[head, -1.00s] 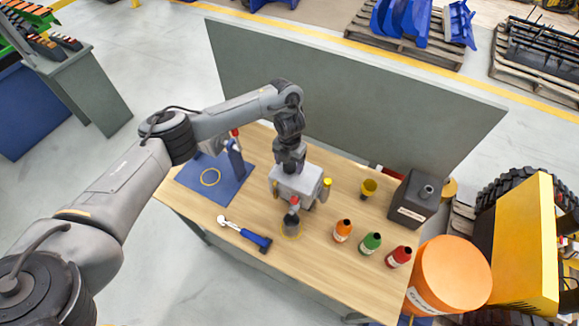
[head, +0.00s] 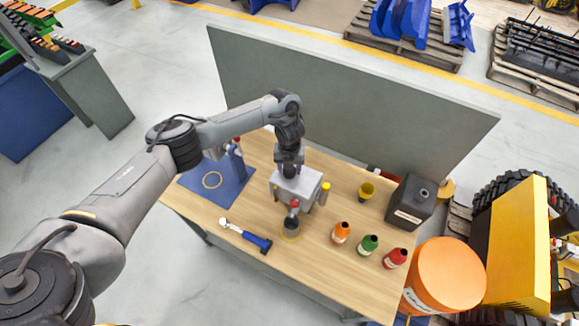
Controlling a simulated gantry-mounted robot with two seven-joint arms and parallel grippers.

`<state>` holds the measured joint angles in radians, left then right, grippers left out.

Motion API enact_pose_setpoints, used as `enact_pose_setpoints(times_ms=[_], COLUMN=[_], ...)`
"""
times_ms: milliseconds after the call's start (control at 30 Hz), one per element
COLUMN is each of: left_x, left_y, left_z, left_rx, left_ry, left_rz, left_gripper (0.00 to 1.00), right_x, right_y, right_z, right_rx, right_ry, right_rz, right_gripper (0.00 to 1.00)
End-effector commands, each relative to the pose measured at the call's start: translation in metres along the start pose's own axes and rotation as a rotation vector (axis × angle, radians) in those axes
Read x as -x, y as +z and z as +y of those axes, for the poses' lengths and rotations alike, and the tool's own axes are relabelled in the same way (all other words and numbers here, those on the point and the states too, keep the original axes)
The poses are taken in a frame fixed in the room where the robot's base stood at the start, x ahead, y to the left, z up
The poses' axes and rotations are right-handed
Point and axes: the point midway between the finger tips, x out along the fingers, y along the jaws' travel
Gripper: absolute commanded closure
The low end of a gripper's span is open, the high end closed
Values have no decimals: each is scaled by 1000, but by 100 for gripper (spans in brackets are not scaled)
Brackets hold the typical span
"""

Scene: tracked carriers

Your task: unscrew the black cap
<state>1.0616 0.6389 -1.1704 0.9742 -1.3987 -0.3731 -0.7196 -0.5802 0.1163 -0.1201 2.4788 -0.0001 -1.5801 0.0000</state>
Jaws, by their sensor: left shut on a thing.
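My left gripper (head: 297,190) hangs over the middle of the wooden table, pointing down. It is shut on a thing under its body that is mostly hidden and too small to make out. A dark grey container (head: 291,226) stands at the front of the gripper, inside a yellow ring (head: 291,238) on the table. A red part shows just above it. I cannot tell a separate black cap there. A dark canister (head: 411,203) with a round dark top stands at the table's back right, apart from the gripper. My right gripper is not in view.
Orange (head: 340,232), green (head: 368,244) and red (head: 395,258) bottles stand to the right. A yellow cup (head: 366,191) is behind them. A blue-handled tool (head: 246,235) lies at the front left. A blue mat (head: 207,190) lies left. A grey panel (head: 345,100) rises behind.

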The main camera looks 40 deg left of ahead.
Motion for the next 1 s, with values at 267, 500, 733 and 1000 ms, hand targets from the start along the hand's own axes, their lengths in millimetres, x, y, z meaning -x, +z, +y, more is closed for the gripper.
enact_pose_setpoints(times_ms=[267, 500, 733, 1000], left_x=[3, -1, 1, 4], left_y=[0, 0, 0, -1], left_z=[0, 0, 0, 1], left_rx=[397, 450, 478, 915], left_ry=[1, 0, 0, 3], left_rz=[1, 0, 0, 2], left_gripper=[73, 73, 73, 73], right_x=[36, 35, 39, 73], right_y=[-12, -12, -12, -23], right_z=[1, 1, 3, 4], right_rx=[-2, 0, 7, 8], right_ry=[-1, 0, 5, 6], right_rz=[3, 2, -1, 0], right_gripper=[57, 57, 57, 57])
